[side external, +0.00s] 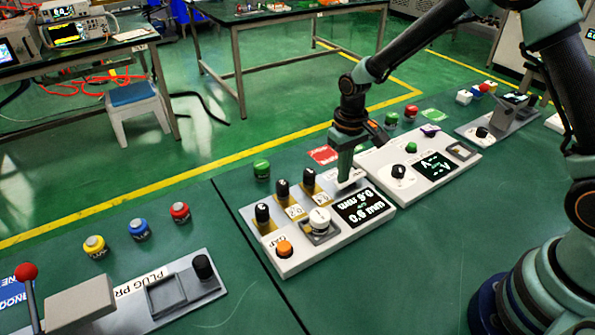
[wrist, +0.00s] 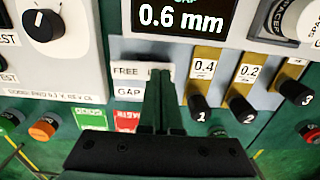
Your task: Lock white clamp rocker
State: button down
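The gauge panel (side external: 292,262) is white, with a black display reading 0.6 mm (side external: 363,207). A small white raised part (side external: 351,179), which looks like the clamp rocker, sits at its far right corner, just under my gripper (side external: 345,172). In the wrist view, my gripper (wrist: 160,78) has its fingers together, pointing at the panel beside the FREE label (wrist: 126,71). The fingers cover most of the spot right of that label, so the rocker's tilt and any contact cannot be told. Nothing is visibly held.
Black numbered levers on gold plates (wrist: 200,105) stand close right of my fingers. A white spacer knob (side external: 319,219) and an orange button (side external: 284,248) are on the same panel. Another panel with a black dial (side external: 399,174) stands close behind right. Red and green tags lie beyond.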

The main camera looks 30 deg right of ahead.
jog(key=shift+r, duration=3.5)
jog(key=s+d+r+t, duration=0.2)
jog(key=s+r, duration=0.5)
jog(key=s+d+r+t, duration=0.2)
jog(key=s+r+t, duration=0.1)
jog(key=s+r, duration=0.5)
jog(key=shift+d+t, duration=0.3)
jog(key=shift+d, duration=0.1)
